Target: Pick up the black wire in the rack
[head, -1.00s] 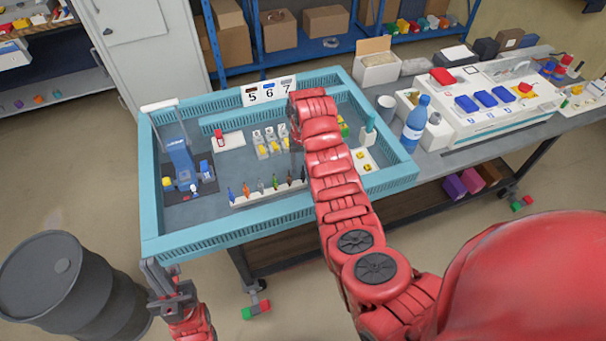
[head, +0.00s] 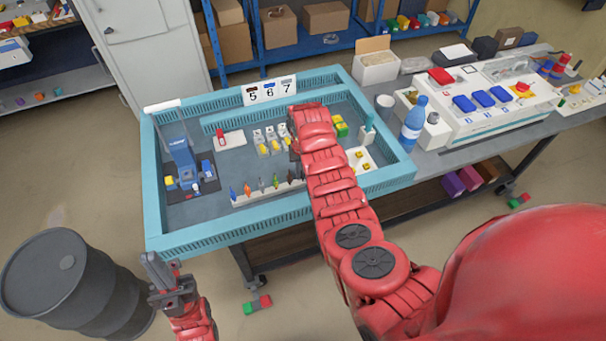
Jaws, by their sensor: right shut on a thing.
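The white rack (head: 268,194) stands near the front of the blue-walled tray, with a row of coloured wires upright in it, blue at the left end. My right arm reaches over the tray from the front right. My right gripper (head: 294,153) points down at the rack's right end, partly hidden by my own wrist. It is shut on a thin dark piece, which looks like the black wire; its outline is mostly hidden. My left gripper (head: 164,274) is open and empty, outside the tray near its front left corner.
A blue bottle (head: 414,125) stands right of the tray.

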